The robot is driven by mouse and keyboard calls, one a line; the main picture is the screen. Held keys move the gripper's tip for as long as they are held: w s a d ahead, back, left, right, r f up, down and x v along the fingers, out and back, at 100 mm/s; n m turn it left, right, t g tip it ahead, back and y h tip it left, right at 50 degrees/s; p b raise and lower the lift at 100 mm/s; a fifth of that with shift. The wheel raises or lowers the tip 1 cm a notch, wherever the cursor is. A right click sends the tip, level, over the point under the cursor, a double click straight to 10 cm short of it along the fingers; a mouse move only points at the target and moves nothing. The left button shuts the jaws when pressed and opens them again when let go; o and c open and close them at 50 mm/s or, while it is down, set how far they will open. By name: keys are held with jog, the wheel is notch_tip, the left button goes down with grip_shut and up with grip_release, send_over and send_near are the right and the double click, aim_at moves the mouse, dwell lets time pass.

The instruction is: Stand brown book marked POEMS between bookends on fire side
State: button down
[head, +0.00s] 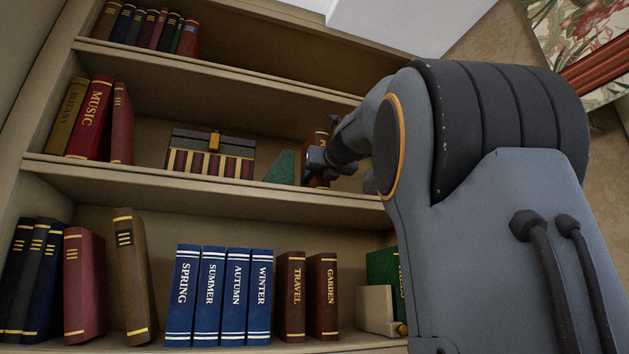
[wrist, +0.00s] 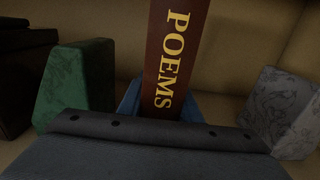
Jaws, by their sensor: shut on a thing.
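The brown book marked POEMS (wrist: 168,60) stands upright in the wrist view, its spine towards me. My gripper (head: 318,162) is shut on the book, with blue finger parts on both sides of the spine in the wrist view. A green bookend (wrist: 82,85) is left of the book, with a gap; it also shows in the head view (head: 281,168). A grey patterned bookend (wrist: 284,100) is to the right, apart from the book. I cannot tell whether the book touches the shelf.
The lower shelf holds the blue season books (head: 209,297) and others. The shelf above is close over my gripper.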

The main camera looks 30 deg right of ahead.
jog(key=shift+f, duration=0.1)
jog(key=shift+f, duration=0.1)
jog(key=c, duration=1.3)
grip_release()
jog(key=shift+w, duration=0.1)
jog(key=b+v, duration=0.4)
jog(key=v, duration=0.8)
jog(key=shift+b, duration=0.3)
